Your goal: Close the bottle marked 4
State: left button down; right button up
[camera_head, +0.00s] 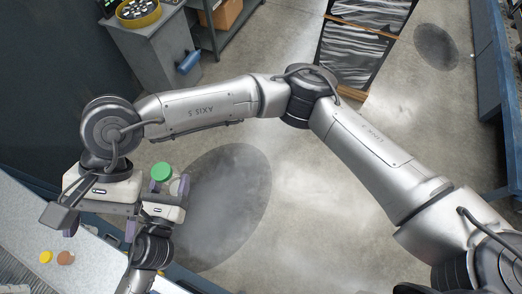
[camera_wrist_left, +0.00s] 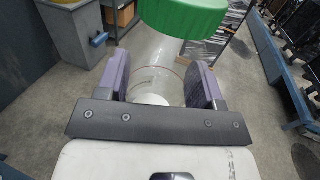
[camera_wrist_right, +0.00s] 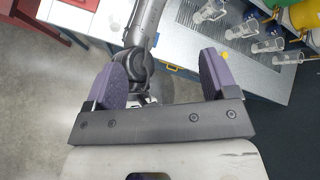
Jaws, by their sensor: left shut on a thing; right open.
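My left gripper (camera_head: 169,187) is shut on a clear bottle (camera_wrist_left: 166,68), held between its purple pads off the bench, over the floor side. A green cap (camera_head: 161,171) shows at the bottle's top end, and it also shows large in the left wrist view (camera_wrist_left: 185,18). The cap looks offset from the bottle; I cannot tell whether it is seated. No number 4 is readable. My right gripper (camera_head: 100,230) is open and empty, to the left of the left gripper. In the right wrist view my left arm shows beyond the open pads (camera_wrist_right: 163,82).
A bench (camera_head: 22,205) at lower left bears a yellow cap (camera_head: 45,257) and an orange-brown cap (camera_head: 66,257). A grey cabinet (camera_head: 155,47) with a yellow-rimmed tray (camera_head: 138,14) stands behind. The middle floor is clear.

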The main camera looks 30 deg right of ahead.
notch_tip(320, 180, up, 5)
jog(key=s+a+m+g+y, duration=0.25)
jog(key=m+y, duration=0.25)
jog(key=y, duration=0.3)
jog(key=w+d+r+m+t+y, duration=0.3)
jog(key=d+m+t+y, duration=0.15)
jog(key=m+y, duration=0.5)
jog(key=w+d+f+m+t+h, duration=0.1)
jog(key=w+d+m+t+h, duration=0.2)
jog(key=m+t, duration=0.65)
jog(key=w+d+f+m+t+h, duration=0.1)
jog(key=w+d+f+m+t, duration=0.2)
jog(key=m+t, duration=0.7)
jog(key=w+d+f+m+t+h, duration=0.2)
jog(key=d+f+m+h, duration=1.5)
jog(key=m, duration=0.4)
jog(key=s+d+f+m+g+h, duration=0.1)
jog(key=s+d+f+m+g, duration=0.2)
jog(key=s+f, duration=0.3)
jog(key=s+d+f+m+g+h, duration=0.2)
jog(key=s+d+f+m+g, duration=0.2)
jog(key=s, duration=0.6)
jog(key=s+d+f+m+g+h, duration=0.1)
jog(key=s+d+f+m+g, duration=0.2)
jog(key=s+f+g, duration=0.4)
notch_tip(320, 180, down, 3)
jog(key=shift+s+d+r, duration=0.2)
jog(key=shift+s+d, duration=0.45)
jog(key=shift+s, duration=0.2)
